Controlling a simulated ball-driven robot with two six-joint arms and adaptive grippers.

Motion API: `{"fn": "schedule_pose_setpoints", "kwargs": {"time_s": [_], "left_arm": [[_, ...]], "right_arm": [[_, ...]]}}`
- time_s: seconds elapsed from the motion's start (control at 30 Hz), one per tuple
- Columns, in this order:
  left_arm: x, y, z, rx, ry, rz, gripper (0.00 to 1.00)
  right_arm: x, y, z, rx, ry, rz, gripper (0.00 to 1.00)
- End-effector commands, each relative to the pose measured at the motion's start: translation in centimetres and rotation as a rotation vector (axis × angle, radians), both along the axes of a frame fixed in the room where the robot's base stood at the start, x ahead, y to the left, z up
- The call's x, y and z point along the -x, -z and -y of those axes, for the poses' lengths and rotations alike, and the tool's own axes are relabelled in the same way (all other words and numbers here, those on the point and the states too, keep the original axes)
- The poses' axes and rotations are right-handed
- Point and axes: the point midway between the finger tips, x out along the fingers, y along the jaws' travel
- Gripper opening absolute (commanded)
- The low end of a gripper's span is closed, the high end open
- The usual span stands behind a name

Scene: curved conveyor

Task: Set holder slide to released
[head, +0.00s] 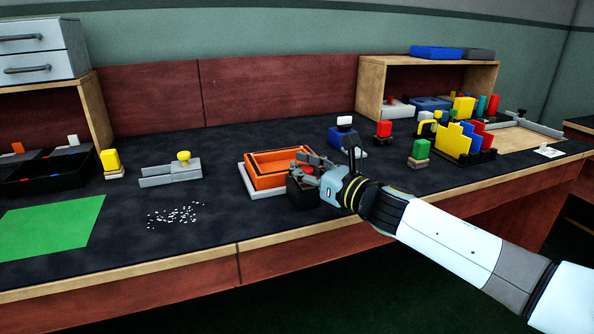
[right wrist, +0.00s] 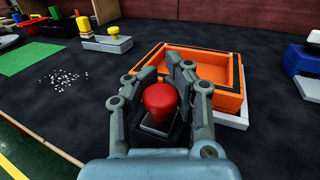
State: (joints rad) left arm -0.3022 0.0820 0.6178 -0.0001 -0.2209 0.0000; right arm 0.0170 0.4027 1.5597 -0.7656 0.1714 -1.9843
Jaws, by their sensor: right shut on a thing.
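My right gripper (head: 308,168) is at the front of the bench, beside the orange tray. In the right wrist view, its fingers (right wrist: 164,76) are shut on a red knob (right wrist: 159,102). The knob stands above a dark block with a light plate (right wrist: 153,127). A grey forked fixture with a yellow knob (head: 184,157) stands further left. My left gripper is not in view.
The orange tray (head: 282,160) on a white base is close behind the gripper. Small white bits (head: 175,215) lie left of it, near a green mat (head: 52,226). Coloured blocks and a blue piece (head: 347,140) stand to the right. Bare bench lies between the bits and the tray.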

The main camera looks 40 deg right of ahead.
Motion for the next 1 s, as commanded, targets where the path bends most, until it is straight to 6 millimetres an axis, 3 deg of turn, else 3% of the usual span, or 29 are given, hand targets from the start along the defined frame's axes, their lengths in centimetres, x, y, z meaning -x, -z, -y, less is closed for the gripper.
{"fn": "schedule_pose_setpoints", "kwargs": {"time_s": [0.03, 0.2, 0.23, 0.47, 0.77, 1.0], "left_arm": [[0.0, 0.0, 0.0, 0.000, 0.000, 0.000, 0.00], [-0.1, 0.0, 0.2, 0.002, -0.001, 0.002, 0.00], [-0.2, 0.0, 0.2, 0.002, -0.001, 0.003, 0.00], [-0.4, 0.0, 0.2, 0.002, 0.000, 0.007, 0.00], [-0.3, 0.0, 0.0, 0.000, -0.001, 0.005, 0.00], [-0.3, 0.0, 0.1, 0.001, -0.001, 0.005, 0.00]], "right_arm": [[0.7, 1.2, 0.0, -0.004, -0.001, -0.023, 0.00], [0.7, 1.3, -0.1, -0.006, -0.001, -0.023, 0.00], [0.7, 1.3, -0.1, -0.006, -0.001, -0.023, 0.24], [0.6, 1.1, -0.1, -0.006, -0.002, -0.018, 0.52], [0.7, 0.9, -0.1, -0.005, -0.003, -0.015, 0.52], [3.3, 1.0, 0.3, -0.005, -0.004, -0.019, 0.52]]}}
